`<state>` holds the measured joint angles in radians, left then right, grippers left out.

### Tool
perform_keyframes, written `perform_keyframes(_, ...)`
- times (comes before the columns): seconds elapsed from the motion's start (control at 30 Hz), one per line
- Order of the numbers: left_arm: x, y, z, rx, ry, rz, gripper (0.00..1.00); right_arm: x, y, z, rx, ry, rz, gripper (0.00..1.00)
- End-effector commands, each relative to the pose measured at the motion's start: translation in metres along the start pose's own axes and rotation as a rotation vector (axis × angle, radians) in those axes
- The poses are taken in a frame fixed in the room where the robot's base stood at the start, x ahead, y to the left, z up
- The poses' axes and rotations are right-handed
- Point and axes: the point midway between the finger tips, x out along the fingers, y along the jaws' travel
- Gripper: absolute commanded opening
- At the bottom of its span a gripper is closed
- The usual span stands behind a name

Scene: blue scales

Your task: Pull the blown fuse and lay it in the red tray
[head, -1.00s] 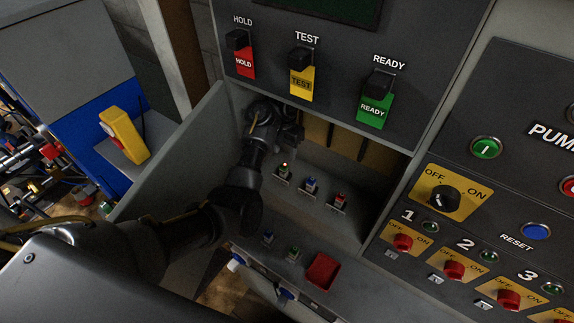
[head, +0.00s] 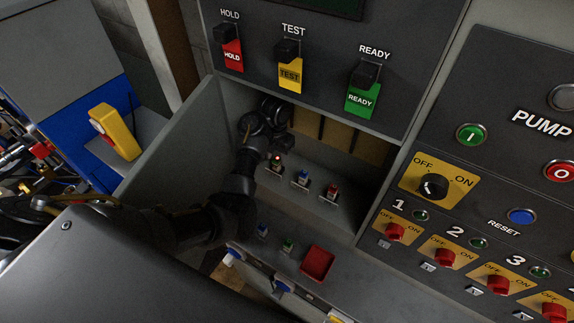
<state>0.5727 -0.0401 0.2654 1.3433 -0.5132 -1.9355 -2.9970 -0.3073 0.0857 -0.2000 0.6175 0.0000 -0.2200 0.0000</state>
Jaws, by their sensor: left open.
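Three fuses stand in a row in the open recess: a green one (head: 275,163) at the left with a red glow by its top, a blue one (head: 303,176) and a red one (head: 332,190). My left gripper (head: 277,148) is open, just above and behind the green fuse; its dark fingers are hard to make out, and I cannot tell whether they touch it. The red tray (head: 317,263) lies on the ledge in front, with its visible floor empty. My right gripper is out of view.
A blue fuse (head: 263,230) and a green fuse (head: 288,245) stand on the ledge left of the tray. The recess's side wall (head: 165,150) is at the left. HOLD, TEST and READY switches (head: 290,60) are above; the pump panel (head: 470,200) is at the right.

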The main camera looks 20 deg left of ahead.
Motion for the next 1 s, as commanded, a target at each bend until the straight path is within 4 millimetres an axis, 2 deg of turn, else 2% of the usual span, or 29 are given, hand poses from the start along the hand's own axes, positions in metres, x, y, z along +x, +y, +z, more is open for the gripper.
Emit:
perform_keyframes(0.2,0.023,-0.001,0.0,0.003,0.002,0.0,0.45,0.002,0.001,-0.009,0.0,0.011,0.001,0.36)
perform_keyframes(0.33,0.03,-0.002,0.001,0.004,0.002,-0.001,0.45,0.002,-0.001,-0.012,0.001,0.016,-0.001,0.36)
perform_keyframes(0.6,0.033,-0.003,0.002,0.006,0.0,-0.001,0.45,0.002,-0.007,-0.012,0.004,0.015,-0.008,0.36)
perform_keyframes(1.0,0.033,-0.003,0.002,0.005,0.001,-0.001,0.45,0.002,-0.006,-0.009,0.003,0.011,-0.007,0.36)
